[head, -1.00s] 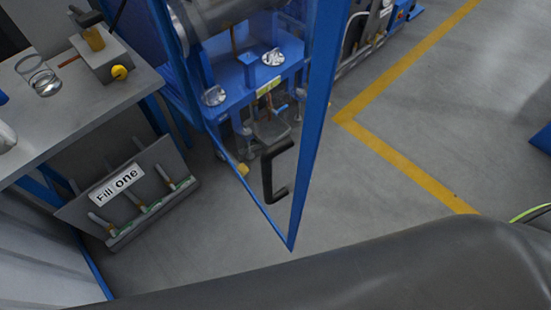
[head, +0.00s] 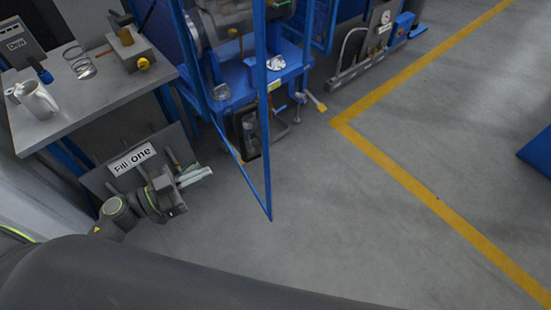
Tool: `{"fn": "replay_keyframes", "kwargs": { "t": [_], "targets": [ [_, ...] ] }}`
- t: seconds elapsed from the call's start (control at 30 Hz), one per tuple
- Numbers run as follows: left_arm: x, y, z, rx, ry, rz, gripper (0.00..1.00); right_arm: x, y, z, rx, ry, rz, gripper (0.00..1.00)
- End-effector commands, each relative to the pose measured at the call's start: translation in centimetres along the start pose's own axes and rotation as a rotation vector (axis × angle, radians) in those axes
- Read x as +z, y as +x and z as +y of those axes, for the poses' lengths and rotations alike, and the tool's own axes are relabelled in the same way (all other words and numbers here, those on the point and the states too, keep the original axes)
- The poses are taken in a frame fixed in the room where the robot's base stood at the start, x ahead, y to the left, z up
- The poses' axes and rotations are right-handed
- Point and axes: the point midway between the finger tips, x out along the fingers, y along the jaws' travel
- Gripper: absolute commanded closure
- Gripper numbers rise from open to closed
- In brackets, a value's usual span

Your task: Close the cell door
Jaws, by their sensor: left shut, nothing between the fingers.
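The cell door is a blue-framed, see-through panel (head: 261,110) that stands open, swung out toward me over the floor. Its lower outer corner points toward the bottom of the picture. A black bar handle (head: 250,133) shows low on the door. My left gripper (head: 203,176) is shut and empty. It appears to the left of the door and lower than the handle, apart from both, in front of the "Fill one" rack. My right gripper is not in view.
A grey bench (head: 100,92) at the left holds a white mug (head: 37,100), a wire coil (head: 79,63) and a small block fixture. A tilted rack labelled "Fill one" (head: 105,180) stands below it. Blue machinery (head: 240,75) is behind the door. Floor right of the door is clear.

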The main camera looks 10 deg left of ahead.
Motion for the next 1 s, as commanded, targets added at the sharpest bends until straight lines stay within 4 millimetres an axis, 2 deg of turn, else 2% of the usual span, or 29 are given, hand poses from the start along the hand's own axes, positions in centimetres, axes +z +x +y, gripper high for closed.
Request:
{"fn": "replay_keyframes", "kwargs": {
  "t": [0.17,0.27,0.47,0.7,0.8,1.0],
  "targets": [
    [-0.6,0.9,0.4,0.020,0.001,0.000,1.00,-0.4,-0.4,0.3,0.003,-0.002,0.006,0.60],
    [-0.7,2.2,0.4,0.018,0.001,0.004,1.00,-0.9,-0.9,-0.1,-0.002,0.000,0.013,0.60],
    [-0.8,6.0,0.4,0.017,-0.002,0.005,1.00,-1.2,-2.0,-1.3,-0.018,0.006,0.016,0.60],
    [-0.7,10.8,0.5,0.017,-0.002,0.004,1.00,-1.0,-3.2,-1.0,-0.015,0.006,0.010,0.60],
    [-0.7,12.3,0.6,0.017,-0.001,0.002,1.00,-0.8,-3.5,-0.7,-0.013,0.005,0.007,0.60],
    [-0.4,13.9,0.6,0.017,0.001,0.000,1.00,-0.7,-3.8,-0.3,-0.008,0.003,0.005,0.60]
  ]
}}
